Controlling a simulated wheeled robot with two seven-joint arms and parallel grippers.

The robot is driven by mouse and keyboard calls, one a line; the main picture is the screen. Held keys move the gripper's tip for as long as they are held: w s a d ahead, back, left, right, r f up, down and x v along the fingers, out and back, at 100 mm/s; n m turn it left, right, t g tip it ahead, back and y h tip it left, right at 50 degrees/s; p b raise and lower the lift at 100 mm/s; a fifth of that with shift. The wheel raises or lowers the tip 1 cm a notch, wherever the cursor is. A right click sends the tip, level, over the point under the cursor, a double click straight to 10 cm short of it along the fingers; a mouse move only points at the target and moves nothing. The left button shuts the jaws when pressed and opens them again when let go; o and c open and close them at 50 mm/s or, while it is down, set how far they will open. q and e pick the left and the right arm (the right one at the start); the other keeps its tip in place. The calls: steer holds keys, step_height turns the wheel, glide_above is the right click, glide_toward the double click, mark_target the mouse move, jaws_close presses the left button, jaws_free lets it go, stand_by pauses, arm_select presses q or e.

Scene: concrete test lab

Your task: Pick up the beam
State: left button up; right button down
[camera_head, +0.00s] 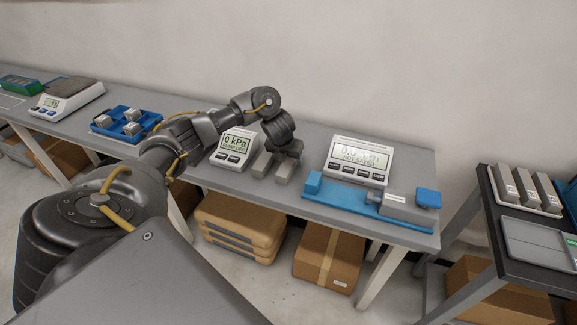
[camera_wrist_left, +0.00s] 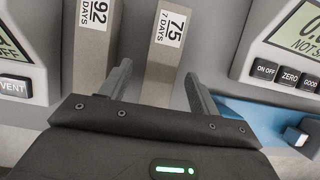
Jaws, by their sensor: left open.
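Two grey beams lie side by side on the bench, the left one (camera_head: 262,164) and the right one (camera_head: 284,171). In the left wrist view their labels read 92 (camera_wrist_left: 93,48) and 75 (camera_wrist_left: 164,52), each with "7 DAYS". My right gripper is not in view.
A 0 kPa pump gauge (camera_head: 232,146) stands left of the beams. A larger display (camera_head: 357,160) and a blue-based fixture (camera_head: 345,197) stand right. A blue tray (camera_head: 112,136) and a scale (camera_head: 68,97) are farther left. A dark cart (camera_head: 492,210) holds several more grey bars.

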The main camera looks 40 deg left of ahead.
mark_target(290, 160)
arm_select(q)
steer(key=x, duration=0.3)
steer(key=shift+w+f, duration=0.1)
steer(key=shift+w, duration=0.05)
steer(key=shift+c, duration=0.3)
jaws_close()
